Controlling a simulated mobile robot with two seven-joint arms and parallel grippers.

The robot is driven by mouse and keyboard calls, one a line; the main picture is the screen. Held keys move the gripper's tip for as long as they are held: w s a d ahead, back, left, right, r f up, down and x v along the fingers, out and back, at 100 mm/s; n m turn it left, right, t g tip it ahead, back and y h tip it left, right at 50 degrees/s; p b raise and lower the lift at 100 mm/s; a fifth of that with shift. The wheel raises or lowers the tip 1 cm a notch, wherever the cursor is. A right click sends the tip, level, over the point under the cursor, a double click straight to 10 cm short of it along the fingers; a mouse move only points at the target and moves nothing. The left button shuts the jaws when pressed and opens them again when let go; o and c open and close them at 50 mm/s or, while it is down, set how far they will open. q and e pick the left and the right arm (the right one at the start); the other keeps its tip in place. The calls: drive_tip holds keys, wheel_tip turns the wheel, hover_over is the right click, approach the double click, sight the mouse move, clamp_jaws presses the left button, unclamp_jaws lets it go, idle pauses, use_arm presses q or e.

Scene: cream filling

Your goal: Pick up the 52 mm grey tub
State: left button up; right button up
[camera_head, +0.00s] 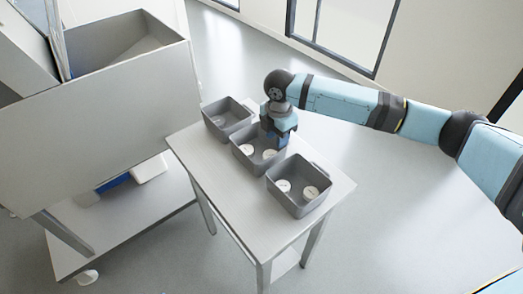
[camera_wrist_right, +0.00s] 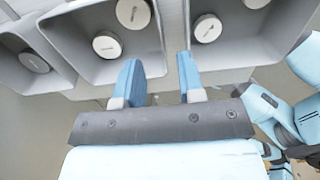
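Small round tubs with pale lids stand in three grey bins. The middle bin (camera_head: 243,163) holds two tubs, one at its left (camera_head: 247,149) and one (camera_head: 269,154) by my right gripper (camera_head: 280,141). The near bin (camera_head: 292,208) holds two tubs, one at the left (camera_head: 283,186) and one at the right (camera_head: 310,193). The lid labels are too small to read, so I cannot tell which is the 52 mm tub. In the wrist view, my right gripper (camera_wrist_right: 157,62) has its blue fingers apart, with nothing seen between them. My left gripper is out of view.
The bins stand in a row on a pale table (camera_head: 230,195); its near end is clear. A far bin (camera_head: 228,124) stands beyond the middle one. A large grey cabinet (camera_head: 130,110) stands close at the left. The bin walls are raised around the tubs.

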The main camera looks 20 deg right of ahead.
sight(275, 159)
wheel_tip(275, 159, down, 4)
drive_tip(key=shift+s+a+f+b, duration=0.1)
drive_tip(key=shift+f+b, duration=0.1)
drive_tip(key=shift+f, duration=1.2)
drive_tip(key=shift+a+f+b, duration=0.1)
drive_tip(key=shift+f+b, duration=0.05)
drive_tip(key=shift+f, duration=1.2)
clamp_jaws()
